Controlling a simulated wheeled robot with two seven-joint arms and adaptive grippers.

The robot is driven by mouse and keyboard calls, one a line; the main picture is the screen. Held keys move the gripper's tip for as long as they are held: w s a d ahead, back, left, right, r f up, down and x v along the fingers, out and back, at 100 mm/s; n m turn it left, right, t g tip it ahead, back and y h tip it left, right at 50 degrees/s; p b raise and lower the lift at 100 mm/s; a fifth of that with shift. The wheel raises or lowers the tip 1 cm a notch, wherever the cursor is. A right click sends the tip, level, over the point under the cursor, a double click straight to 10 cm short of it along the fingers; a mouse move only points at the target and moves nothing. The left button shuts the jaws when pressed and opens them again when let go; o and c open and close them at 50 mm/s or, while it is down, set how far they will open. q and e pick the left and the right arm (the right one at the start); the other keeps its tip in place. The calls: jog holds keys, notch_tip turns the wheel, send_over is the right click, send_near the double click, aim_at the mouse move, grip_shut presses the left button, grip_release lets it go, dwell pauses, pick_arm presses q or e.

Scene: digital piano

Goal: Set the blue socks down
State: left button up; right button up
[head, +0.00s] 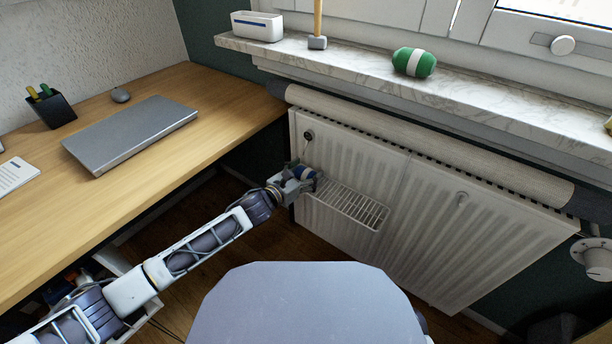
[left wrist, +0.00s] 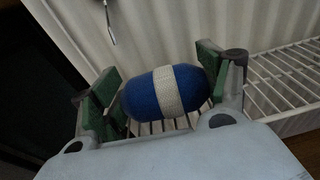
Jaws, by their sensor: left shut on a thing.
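The blue socks, a blue roll with a white band, show in the left wrist view (left wrist: 178,90) between the green-padded fingers of my left gripper (left wrist: 160,88). In the head view the socks (head: 306,173) are small and partly hidden by the left gripper (head: 300,178). The gripper is shut on them beside the radiator, at the near left end of a white wire rack (head: 352,207). Rack bars show behind and under the socks; I cannot tell whether the socks touch them. My right gripper is not in view.
The white radiator (head: 430,210) stands behind the rack. A green roll with a white band (head: 413,62), a hammer (head: 317,42) and a white box (head: 257,26) are on the marble sill (head: 480,88). The wooden desk (head: 215,95) with a laptop (head: 130,133) is left. Most of the rack is bare.

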pick_arm(q)
jog(key=shift+f, duration=0.15)
dwell(0.3)
jog(key=o, duration=1)
